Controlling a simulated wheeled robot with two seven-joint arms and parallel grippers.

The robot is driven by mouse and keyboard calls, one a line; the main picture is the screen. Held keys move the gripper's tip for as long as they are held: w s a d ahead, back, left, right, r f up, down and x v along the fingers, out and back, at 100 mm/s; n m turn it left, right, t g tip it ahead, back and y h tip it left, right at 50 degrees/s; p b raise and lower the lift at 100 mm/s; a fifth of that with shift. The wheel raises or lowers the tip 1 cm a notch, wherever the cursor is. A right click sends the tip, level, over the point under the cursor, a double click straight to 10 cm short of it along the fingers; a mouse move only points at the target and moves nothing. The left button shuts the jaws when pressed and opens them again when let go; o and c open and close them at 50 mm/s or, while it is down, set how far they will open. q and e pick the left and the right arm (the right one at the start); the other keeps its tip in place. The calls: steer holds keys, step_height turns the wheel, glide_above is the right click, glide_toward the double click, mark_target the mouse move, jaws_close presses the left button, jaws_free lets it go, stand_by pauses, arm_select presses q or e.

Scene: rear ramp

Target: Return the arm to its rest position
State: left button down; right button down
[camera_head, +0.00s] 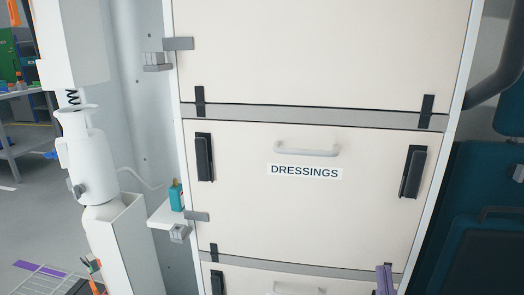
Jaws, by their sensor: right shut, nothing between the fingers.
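The tip of my right gripper (385,279) shows as a narrow purple piece at the bottom edge, right of the middle. Its fingers are together with nothing held. It appears in front of the lower part of the cream cabinet; I cannot tell how far from it. The rest of the right arm is out of frame. My left gripper is not in view.
A cream cabinet front (240,215) labelled DRESSINGS (305,172) fills the middle, with a pale handle (307,150) and dark latches. A teal bottle (176,196) stands on a small white shelf (160,217) at its left. A dark teal seat (485,220) is at right.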

steer(key=s+a+f+n+g+y+p, duration=0.1)
steer(key=s+a+f+g+y+p, duration=0.1)
steer(key=a+f+g, duration=0.3)
steer(key=s+a+f+n+g+y+p, duration=0.1)
steer(key=s+a+f+g+y+p, duration=0.15)
steer(key=f+g, duration=0.45)
steer(key=s+a+f+g+h+p, duration=0.1)
steer(key=s+a+f+g+p, duration=0.1)
steer(key=s+f+g, duration=0.4)
steer(key=s+f+p, duration=0.1)
steer(key=s+f, duration=0.2)
steer(key=s, duration=0.4)
steer(key=shift+s+m+g, duration=0.3)
steer(key=shift+s+m, duration=0.05)
steer(key=shift+m, duration=0.05)
steer(key=shift+r+h, duration=0.1)
steer(key=shift+h, duration=0.15)
